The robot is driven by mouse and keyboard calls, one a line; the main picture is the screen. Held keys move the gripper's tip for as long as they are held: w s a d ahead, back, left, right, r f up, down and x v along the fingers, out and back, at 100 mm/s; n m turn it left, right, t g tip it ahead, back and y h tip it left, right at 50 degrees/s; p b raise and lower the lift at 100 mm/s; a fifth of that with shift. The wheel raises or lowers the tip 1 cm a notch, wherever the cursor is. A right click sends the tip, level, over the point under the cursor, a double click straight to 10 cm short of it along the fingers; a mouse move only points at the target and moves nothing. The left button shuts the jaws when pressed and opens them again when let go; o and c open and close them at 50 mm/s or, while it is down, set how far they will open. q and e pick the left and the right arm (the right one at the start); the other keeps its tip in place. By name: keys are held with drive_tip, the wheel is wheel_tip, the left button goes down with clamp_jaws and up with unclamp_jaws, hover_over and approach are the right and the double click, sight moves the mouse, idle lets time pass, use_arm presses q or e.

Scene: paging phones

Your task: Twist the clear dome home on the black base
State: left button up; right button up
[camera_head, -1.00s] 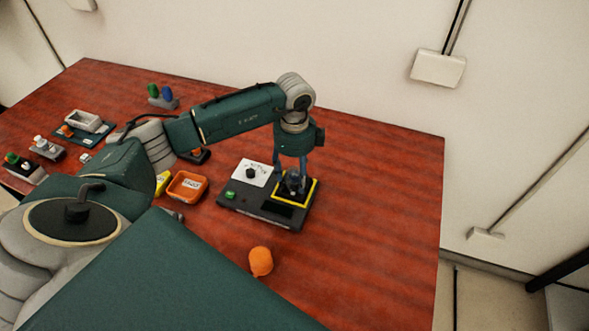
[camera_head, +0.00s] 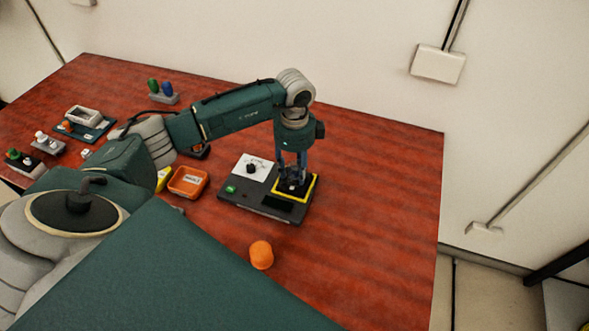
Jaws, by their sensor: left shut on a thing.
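My left gripper (camera_head: 291,181) points down over the yellow-edged square at the right end of a dark panel box. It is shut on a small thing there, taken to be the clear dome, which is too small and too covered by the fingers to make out. The black base (camera_head: 307,184) shows as a dark patch inside the yellow border, around and under the fingertips. Whether the dome sits level on it cannot be told. My right gripper is not in view.
The panel box (camera_head: 240,200) carries a white dial plate and a green button. An orange cap (camera_head: 261,254) lies in front of it. An orange tray (camera_head: 188,182) stands to its left. Small parts stand farther left. The table's right side is clear.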

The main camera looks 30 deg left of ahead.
use_arm(q)
drive_tip(key=shift+m, duration=0.8)
drive_tip(key=shift+f+m+b, duration=0.1)
drive_tip(key=shift+m+b, duration=0.4)
drive_tip(key=shift+m, duration=0.7)
drive_tip(key=shift+m+b, duration=0.45)
drive_tip(key=shift+m, duration=0.75)
